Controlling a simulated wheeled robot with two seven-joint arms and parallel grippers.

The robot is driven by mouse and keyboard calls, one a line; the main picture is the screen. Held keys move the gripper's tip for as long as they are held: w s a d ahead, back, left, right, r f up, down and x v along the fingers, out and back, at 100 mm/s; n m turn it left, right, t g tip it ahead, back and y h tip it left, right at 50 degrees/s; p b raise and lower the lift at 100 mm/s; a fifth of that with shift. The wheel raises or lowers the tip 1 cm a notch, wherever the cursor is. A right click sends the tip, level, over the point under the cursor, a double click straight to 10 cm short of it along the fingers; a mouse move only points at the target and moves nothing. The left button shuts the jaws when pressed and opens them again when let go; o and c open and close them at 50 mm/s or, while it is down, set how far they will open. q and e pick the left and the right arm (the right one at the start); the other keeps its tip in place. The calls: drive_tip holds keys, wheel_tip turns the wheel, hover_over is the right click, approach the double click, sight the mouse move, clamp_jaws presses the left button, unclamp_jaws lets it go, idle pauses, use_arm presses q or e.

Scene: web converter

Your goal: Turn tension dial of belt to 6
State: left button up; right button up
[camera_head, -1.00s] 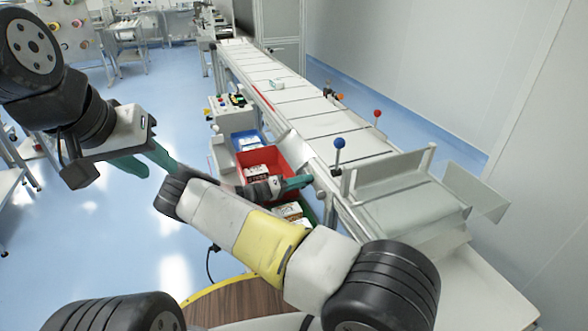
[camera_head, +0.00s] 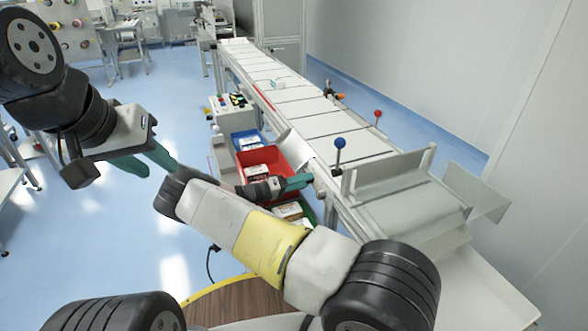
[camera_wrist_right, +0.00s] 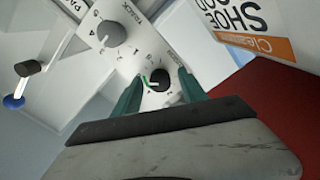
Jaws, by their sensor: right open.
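In the right wrist view, a dark round dial (camera_wrist_right: 159,83) with a small green mark sits on a white panel (camera_wrist_right: 131,55), between my right gripper's (camera_wrist_right: 156,86) two teal fingers. The fingers are apart, one on each side of it; I cannot tell whether they touch it. A larger grey dial (camera_wrist_right: 114,32) on the same panel lies up and left, near the word "TRACK". In the head view, my right gripper (camera_head: 300,182) points at the side of the conveyor belt (camera_head: 315,125), and the dials are hidden. My left gripper (camera_head: 150,161) is open and empty, away from the conveyor.
A red bin (camera_head: 284,160) and a blue bin (camera_head: 238,136) stand beside the conveyor, close to my right gripper. A blue-knobbed lever (camera_head: 339,143) and a red-knobbed one (camera_head: 377,114) rise at the belt. A small box (camera_head: 277,85) lies on the belt. Open floor is at left.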

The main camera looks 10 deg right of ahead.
drive_tip(key=s+a, duration=0.1)
drive_tip(key=a, duration=0.6)
drive_tip(key=shift+s+a, duration=0.25)
drive_tip(key=shift+a, duration=0.05)
